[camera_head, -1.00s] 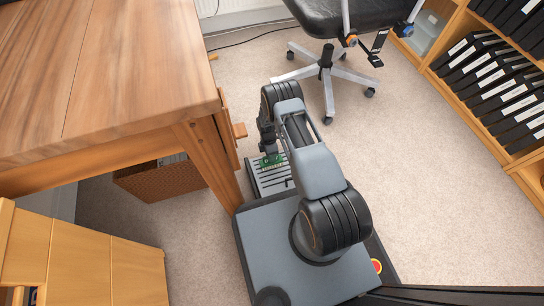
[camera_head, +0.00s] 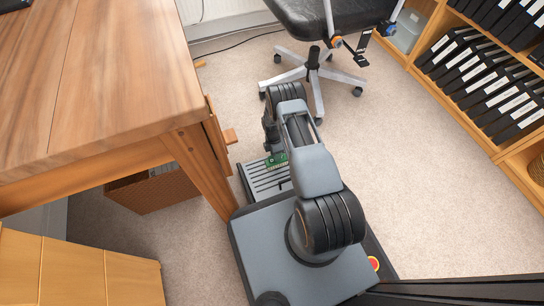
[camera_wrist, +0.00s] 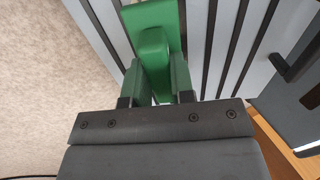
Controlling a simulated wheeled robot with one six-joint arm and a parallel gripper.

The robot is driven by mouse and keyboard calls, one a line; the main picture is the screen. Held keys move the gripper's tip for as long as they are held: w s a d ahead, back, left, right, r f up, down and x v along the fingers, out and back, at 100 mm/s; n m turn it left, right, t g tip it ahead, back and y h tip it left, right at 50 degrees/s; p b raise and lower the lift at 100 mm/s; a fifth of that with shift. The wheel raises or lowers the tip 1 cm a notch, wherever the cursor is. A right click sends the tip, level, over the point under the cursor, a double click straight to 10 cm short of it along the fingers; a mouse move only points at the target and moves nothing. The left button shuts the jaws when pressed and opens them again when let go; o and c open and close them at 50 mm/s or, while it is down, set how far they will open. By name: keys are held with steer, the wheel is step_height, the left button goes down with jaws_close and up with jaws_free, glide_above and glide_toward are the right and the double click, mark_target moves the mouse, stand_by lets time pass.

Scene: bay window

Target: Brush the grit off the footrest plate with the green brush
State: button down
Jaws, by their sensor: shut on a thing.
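The green brush (camera_head: 277,160) is in my gripper (camera_head: 270,142) at the far end of the footrest plate (camera_head: 262,183). In the wrist view, the brush's green handle (camera_wrist: 152,45) stands between the two fingers of my gripper (camera_wrist: 155,88), which are shut on it. The footrest plate is light grey with dark parallel strips, and part of it shows in the wrist view (camera_wrist: 225,45). The bristles are hidden, so I cannot tell whether they touch the plate. My arm covers the plate's right part. I cannot make out grit.
A wooden desk (camera_head: 110,70) with a leg (camera_head: 200,170) stands close left of the plate. A wicker basket (camera_head: 150,190) is under it. An office chair (camera_head: 320,65) stands behind, and a bookshelf (camera_head: 480,90) with black binders is at the right. Carpet (camera_head: 420,190) between is free.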

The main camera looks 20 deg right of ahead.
steer(key=shift+s+d+f, duration=0.1)
steer(key=shift+d, duration=2.7)
steer(key=shift+a, duration=0.1)
steer(key=shift+a, duration=2.05)
steer(key=shift+a, duration=3.9)
steer(key=p+v, duration=0.2)
steer(key=v, duration=0.6)
